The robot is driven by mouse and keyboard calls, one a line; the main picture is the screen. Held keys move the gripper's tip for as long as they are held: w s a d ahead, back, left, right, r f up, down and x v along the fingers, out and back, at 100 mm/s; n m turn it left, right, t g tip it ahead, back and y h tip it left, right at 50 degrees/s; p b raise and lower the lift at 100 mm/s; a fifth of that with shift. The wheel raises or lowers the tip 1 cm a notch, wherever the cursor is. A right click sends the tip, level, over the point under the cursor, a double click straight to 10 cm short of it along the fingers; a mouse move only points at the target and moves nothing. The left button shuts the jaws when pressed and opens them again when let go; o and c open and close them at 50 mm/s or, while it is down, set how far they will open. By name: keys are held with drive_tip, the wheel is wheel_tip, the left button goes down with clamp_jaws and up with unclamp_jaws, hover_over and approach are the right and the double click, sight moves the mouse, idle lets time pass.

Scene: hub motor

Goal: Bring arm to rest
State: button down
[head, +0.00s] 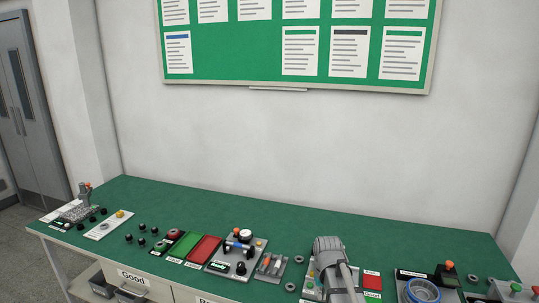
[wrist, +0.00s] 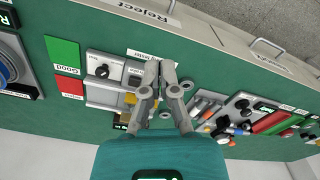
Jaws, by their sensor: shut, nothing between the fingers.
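My gripper (wrist: 160,66) shows in the wrist view with its two grey fingers together and nothing between them. It is over a grey test panel (wrist: 100,97) with a black knob, which the fingers partly cover. The panel's label is partly hidden behind the fingers. In the head view my grey arm (head: 330,255) reaches over the right half of the green table (head: 400,243). I cannot make out the fingers in that view.
A red pad (head: 204,249) and a green pad lie left of the arm among panels with knobs. A blue ring (head: 422,291) lies on the right. Drawers, one labelled Good (head: 133,276), sit under the front edge. A door (head: 28,105) stands far left. The table's back strip is clear.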

drive_tip(key=s, duration=1.1)
drive_tip(key=shift+m, duration=0.4)
idle(2.6)
